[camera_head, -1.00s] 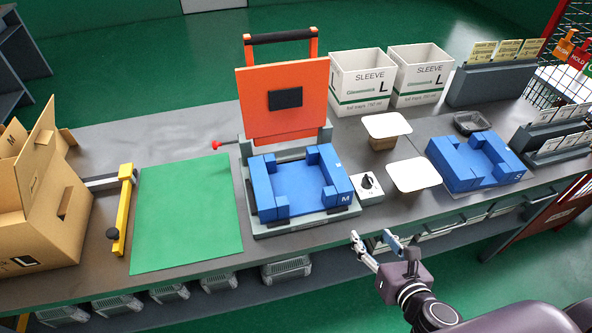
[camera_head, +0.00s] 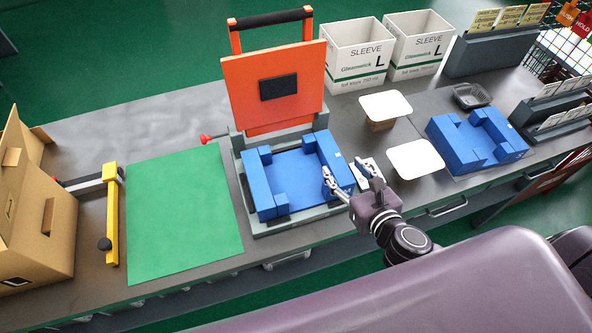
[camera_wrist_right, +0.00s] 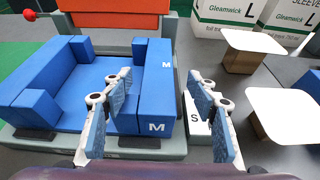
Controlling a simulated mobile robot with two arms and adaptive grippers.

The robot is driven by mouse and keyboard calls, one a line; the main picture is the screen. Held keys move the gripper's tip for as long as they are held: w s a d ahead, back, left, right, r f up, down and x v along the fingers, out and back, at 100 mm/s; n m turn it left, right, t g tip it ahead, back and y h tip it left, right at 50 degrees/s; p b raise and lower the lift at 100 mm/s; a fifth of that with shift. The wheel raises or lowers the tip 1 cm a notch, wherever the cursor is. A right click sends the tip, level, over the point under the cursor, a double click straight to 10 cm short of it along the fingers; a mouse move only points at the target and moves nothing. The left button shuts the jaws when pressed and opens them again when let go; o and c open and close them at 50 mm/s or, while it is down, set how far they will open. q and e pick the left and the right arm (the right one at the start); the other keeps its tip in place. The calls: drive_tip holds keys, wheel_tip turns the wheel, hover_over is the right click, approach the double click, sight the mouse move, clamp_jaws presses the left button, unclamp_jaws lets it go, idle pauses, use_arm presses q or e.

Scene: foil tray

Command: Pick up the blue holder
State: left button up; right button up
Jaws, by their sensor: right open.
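A blue holder (camera_head: 293,178) marked M sits in the grey press base, under the raised orange lid. It is an open tray shape with raised blocks at its corners. A second blue holder (camera_head: 470,158) lies flat on the right of the bench. My right gripper (camera_head: 346,171) is open and empty at the right wall of the M holder. In the right wrist view, that wall of the M holder (camera_wrist_right: 156,75) appears between the spread fingers (camera_wrist_right: 160,100), beyond or below them. Contact cannot be told. My left gripper is not in view.
The orange lid (camera_head: 274,85) stands behind the M holder. A pale control box (camera_head: 368,172) is close to the right finger. White-topped blocks (camera_head: 415,160) stand to the right. A green mat (camera_head: 182,215) lies left, and white sleeve boxes (camera_head: 357,60) stand behind.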

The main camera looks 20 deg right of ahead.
sight(337, 161)
drive_tip(key=shift+w+f, duration=0.15)
drive_tip(key=shift+w, duration=0.45)
drive_tip(key=shift+w+f, duration=0.1)
drive_tip(key=shift+w, duration=0.1)
drive_tip(key=shift+w+f+p, duration=0.1)
drive_tip(key=shift+w+p, duration=0.2)
drive_tip(key=shift+w, duration=0.1)
drive_tip(key=p+x, duration=0.1)
drive_tip(key=x, duration=0.2)
drive_tip(key=shift+w+a+f, duration=0.1)
drive_tip(key=shift+w+f, duration=0.05)
drive_tip(key=shift+w+a+f, duration=0.1)
drive_tip(key=shift+w+f, duration=0.15)
drive_tip(key=shift+w, duration=0.25)
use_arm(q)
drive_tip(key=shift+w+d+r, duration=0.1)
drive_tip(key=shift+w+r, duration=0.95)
use_arm(e)
drive_tip(key=shift+s, duration=0.1)
drive_tip(key=shift+c, duration=0.6)
clamp_jaws()
drive_tip(key=shift+r, duration=0.1)
